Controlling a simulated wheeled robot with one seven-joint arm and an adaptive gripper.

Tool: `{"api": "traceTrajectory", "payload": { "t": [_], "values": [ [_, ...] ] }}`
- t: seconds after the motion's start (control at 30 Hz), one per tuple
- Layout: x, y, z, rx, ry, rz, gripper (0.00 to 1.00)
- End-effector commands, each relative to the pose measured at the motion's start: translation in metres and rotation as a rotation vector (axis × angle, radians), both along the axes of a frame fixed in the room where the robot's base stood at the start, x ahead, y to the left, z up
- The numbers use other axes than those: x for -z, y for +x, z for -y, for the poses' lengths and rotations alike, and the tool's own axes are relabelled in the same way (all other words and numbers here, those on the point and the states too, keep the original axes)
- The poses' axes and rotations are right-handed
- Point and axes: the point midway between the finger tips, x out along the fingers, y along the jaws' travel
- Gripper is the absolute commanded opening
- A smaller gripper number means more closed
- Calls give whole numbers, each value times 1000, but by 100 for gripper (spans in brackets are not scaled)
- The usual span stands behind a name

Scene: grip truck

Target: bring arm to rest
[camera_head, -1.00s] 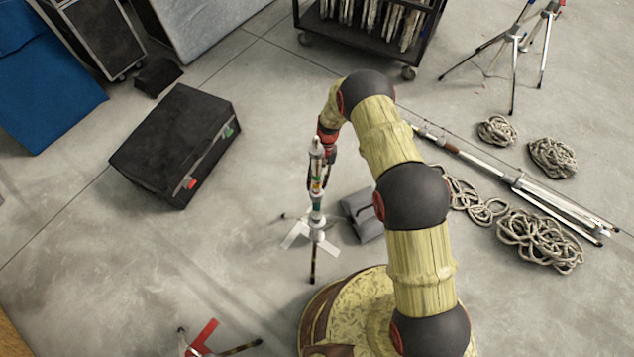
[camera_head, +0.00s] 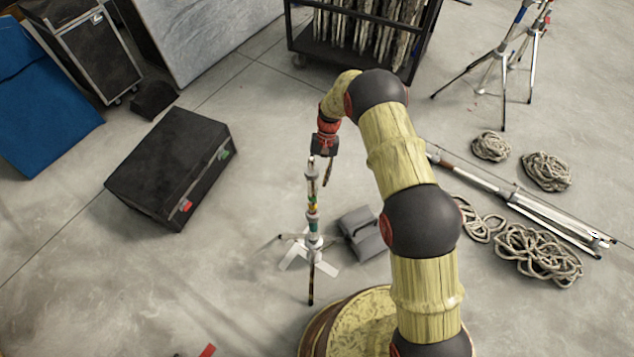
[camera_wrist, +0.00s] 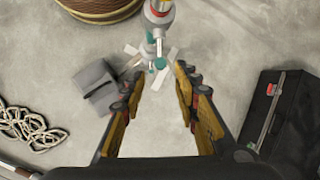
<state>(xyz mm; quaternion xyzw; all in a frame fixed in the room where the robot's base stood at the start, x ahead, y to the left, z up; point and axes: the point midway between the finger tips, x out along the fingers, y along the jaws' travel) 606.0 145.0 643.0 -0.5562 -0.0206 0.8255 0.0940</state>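My arm reaches forward from my base in the head view, its end pointing down. My gripper (camera_head: 326,170) hangs just behind the top of a slim upright stand (camera_head: 312,215). In the wrist view my gripper (camera_wrist: 150,108) shows two fingers spread apart with bare floor between them, so it is open and empty. The stand (camera_wrist: 158,38) rises beyond the fingertips, at the top middle of that view, with its legs spread on the floor. In the head view the fingers are small and partly hidden.
A grey sandbag (camera_head: 362,234) lies right of the stand. A black case (camera_head: 165,165) lies to the left. Rope coils (camera_head: 540,255) and a folded stand (camera_head: 490,187) lie to the right. A loaded cart (camera_head: 350,50) stands behind. Floor between case and stand is clear.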

Motion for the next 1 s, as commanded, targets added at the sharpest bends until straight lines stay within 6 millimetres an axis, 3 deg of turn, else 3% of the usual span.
{"api": "traceTrajectory", "payload": {
  "t": [0.43, 0.57, 0.67, 0.83, 1.0],
  "values": [
    [0, 0, 0, 0, 0, 1, 31],
    [-12, 3, 1, -1, 1, 15, 31],
    [-42, 9, 6, -5, -2, 46, 31],
    [-123, 12, 20, -13, -8, 132, 31],
    [-202, 1, 36, -23, -18, 220, 31]
  ]
}}
